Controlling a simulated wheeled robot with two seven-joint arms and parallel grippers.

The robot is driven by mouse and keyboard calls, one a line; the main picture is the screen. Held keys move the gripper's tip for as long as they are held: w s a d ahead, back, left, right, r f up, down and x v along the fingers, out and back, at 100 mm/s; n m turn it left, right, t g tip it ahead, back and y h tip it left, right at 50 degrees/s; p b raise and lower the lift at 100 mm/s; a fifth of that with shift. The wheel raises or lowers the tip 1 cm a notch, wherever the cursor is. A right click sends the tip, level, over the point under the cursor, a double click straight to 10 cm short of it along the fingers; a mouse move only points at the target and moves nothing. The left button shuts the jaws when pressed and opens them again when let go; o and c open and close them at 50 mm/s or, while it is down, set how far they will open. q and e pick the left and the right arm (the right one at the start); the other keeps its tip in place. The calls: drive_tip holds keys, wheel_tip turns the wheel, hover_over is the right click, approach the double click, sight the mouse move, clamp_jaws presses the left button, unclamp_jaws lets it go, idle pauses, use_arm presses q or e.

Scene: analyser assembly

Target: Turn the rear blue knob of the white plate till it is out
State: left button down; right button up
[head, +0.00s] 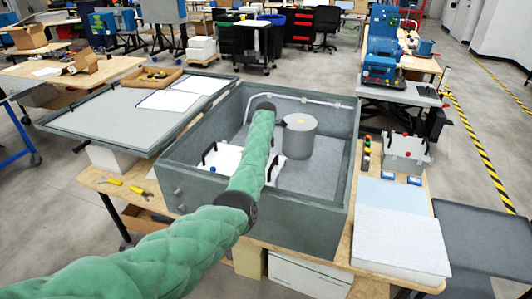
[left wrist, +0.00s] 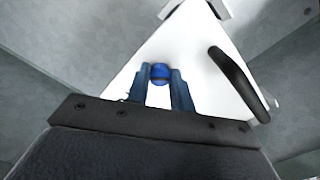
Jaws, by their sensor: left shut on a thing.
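The white plate (head: 228,156) lies inside the open grey housing, partly hidden behind my left arm. A blue knob (head: 212,169) shows near its left front side in the head view. In the left wrist view, my left gripper (left wrist: 160,74) is shut on a blue knob (left wrist: 160,71) on the white plate (left wrist: 190,45), one blue finger on each side. The head view does not show this gripped knob or the fingertips; my green-sleeved arm covers that spot. A black handle (left wrist: 238,83) stands on the plate to the right of the fingers. My right gripper is not in view.
The grey housing's walls (head: 346,185) surround the plate. A grey cylinder (head: 300,138) stands inside to the right of my arm, with a white pipe (head: 320,101) along the back wall. The lid panel (head: 118,122) lies to the left, and a light pad (head: 400,235) to the right.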

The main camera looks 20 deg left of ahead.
use_arm(q)
drive_tip(key=n+b, duration=0.1)
drive_tip(key=n, duration=0.1)
drive_tip(key=f+n, duration=0.1)
drive_tip(key=n, duration=0.2)
drive_tip(key=shift+s+b, duration=0.15)
drive_tip(key=shift+b, duration=0.2)
drive_tip(key=n+b, duration=0.1)
drive_tip(key=n, duration=0.2)
drive_tip(key=shift+r, duration=0.15)
drive_tip(key=shift+n, duration=0.3)
drive_tip(key=shift+r+n, duration=0.1)
drive_tip(key=shift+n, duration=0.2)
drive_tip(key=c, duration=1.5)
unclamp_jaws()
drive_tip(key=shift+c, duration=0.2)
drive_tip(key=o, duration=0.3)
drive_tip(key=shift+o, duration=0.2)
drive_tip(key=shift+w, duration=0.2)
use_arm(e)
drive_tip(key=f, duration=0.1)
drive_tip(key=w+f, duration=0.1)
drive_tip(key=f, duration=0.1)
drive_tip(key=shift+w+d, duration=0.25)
use_arm(q)
drive_tip(key=shift+r, duration=0.1)
